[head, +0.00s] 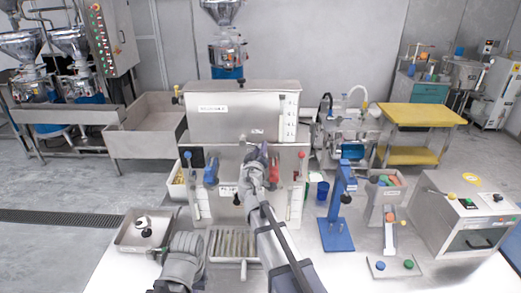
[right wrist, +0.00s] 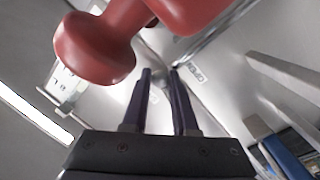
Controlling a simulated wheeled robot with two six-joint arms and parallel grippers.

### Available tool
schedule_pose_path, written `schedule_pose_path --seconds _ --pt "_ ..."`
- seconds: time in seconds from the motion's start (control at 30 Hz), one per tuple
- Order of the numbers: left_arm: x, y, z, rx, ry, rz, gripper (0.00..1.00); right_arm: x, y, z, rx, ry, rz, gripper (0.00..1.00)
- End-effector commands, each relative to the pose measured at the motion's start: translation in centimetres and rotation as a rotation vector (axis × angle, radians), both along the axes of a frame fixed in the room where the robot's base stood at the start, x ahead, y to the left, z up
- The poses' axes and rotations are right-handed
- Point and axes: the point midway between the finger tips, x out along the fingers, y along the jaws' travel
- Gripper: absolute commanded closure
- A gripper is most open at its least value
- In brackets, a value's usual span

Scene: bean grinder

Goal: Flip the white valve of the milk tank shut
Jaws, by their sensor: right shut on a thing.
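The milk tank (head: 230,130) is a steel box-shaped tank, in two tiers, in the middle of the head view. My right arm reaches up to its front, and my right gripper (head: 254,150) is close against it. In the right wrist view the two dark fingers of my right gripper (right wrist: 161,73) are close together around a small pale piece (right wrist: 158,82) at the tank front. That piece is probably the white valve; its shape is largely hidden.
A red valve (head: 273,168) is right beside my right gripper, and its handles (right wrist: 95,50) fill the top of the wrist view. A blue valve (head: 211,170) is to the left. A blue stand (head: 337,200) and steel tray (head: 145,230) flank the tank.

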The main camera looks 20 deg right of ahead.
Motion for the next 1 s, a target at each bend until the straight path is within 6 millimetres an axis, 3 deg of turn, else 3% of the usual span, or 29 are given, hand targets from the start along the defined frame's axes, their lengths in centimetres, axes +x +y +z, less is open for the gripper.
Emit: schedule_pose_path --seconds 0.87,1.0 --pt "0.00 0.00 0.01 0.000 0.000 0.000 1.00 0.01 0.04 0.02 0.000 0.000 0.001 1.00" --pt "0.00 0.00 0.48 0.000 0.000 0.001 1.00 -0.05 -0.10 0.74 -0.077 0.022 0.001 1.00"
